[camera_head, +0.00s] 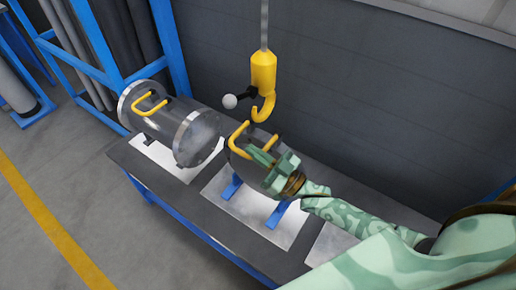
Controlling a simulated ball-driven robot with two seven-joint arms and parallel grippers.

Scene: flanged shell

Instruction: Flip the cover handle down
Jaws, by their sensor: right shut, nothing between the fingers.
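The cover (234,160) is a dark round piece on blue supports (277,213) on the bench. My right gripper (262,157), pale green, is shut and empty. It is over the cover, just right of the handle, and hides much of the cover. I cannot tell whether it touches the handle or cover. The flanged shell (172,124), a grey cylinder with a yellow handle (150,104) on it, lies left of the cover. My left gripper is not in view.
The dark bench (168,186) carries pale plates. A blue rack (92,42) stands at the left. The floor in front is clear.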

